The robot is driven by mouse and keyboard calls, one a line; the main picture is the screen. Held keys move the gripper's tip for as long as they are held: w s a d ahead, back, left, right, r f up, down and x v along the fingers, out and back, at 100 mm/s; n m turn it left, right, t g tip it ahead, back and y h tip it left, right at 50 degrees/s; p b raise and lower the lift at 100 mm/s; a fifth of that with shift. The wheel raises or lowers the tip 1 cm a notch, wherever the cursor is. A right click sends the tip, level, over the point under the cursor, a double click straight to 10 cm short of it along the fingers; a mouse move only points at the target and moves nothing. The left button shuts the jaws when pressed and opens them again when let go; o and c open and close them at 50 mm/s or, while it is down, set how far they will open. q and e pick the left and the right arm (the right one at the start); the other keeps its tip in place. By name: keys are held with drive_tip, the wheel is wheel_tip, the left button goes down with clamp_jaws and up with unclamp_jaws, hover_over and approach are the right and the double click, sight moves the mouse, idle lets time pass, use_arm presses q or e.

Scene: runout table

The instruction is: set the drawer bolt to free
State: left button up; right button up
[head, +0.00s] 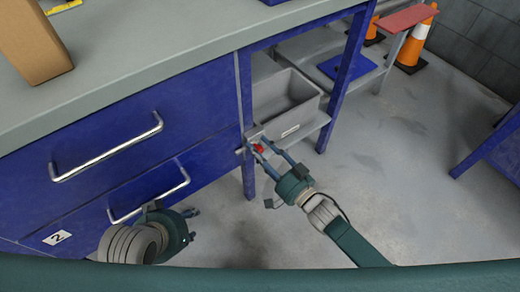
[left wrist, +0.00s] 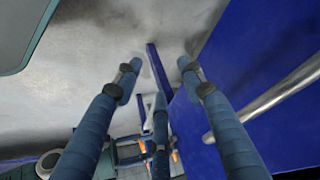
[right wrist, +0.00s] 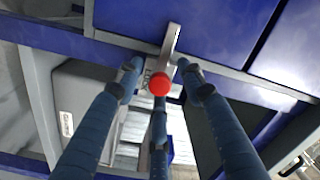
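The drawer bolt shows as a red round knob (right wrist: 159,84) on a grey metal bar (right wrist: 172,42) at the edge of the blue drawer cabinet. In the head view the red knob (head: 258,148) sits at the cabinet's right front post, partly hidden by my fingers. My right gripper (head: 261,147) is open, its fingers on either side of the knob with gaps beside it in the right wrist view. The blue drawers (head: 150,125) are closed. My left gripper (head: 191,212) is open and empty, low in front of the lower drawer; its fingers stand apart in the left wrist view (left wrist: 158,75).
Two bar handles (head: 105,150) stick out from the drawer fronts. A grey bin (head: 290,105) stands on a shelf right of the bolt. A cardboard box (head: 32,40) is on the worktop. Traffic cones (head: 413,48) stand at the back right. The floor at right is clear.

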clamp_jaws()
use_arm(q)
drive_tip(key=shift+w+d+r+t, duration=0.15)
drive_tip(key=shift+w+r+t, duration=0.05)
drive_tip(key=shift+w, duration=0.25)
drive_tip(key=shift+w+d+r+t, duration=0.1)
drive_tip(key=shift+w+r+t, duration=0.1)
drive_tip(key=shift+w, duration=0.25)
use_arm(e)
drive_tip(key=w+d, duration=0.1)
drive_tip(key=d, duration=0.1)
drive_tip(key=w+d, duration=0.1)
drive_tip(key=d, duration=0.1)
drive_tip(key=shift+w, duration=0.4)
unclamp_jaws()
use_arm(q)
drive_tip(key=shift+s+f, duration=0.15)
use_arm(e)
drive_tip(key=v, duration=1.2)
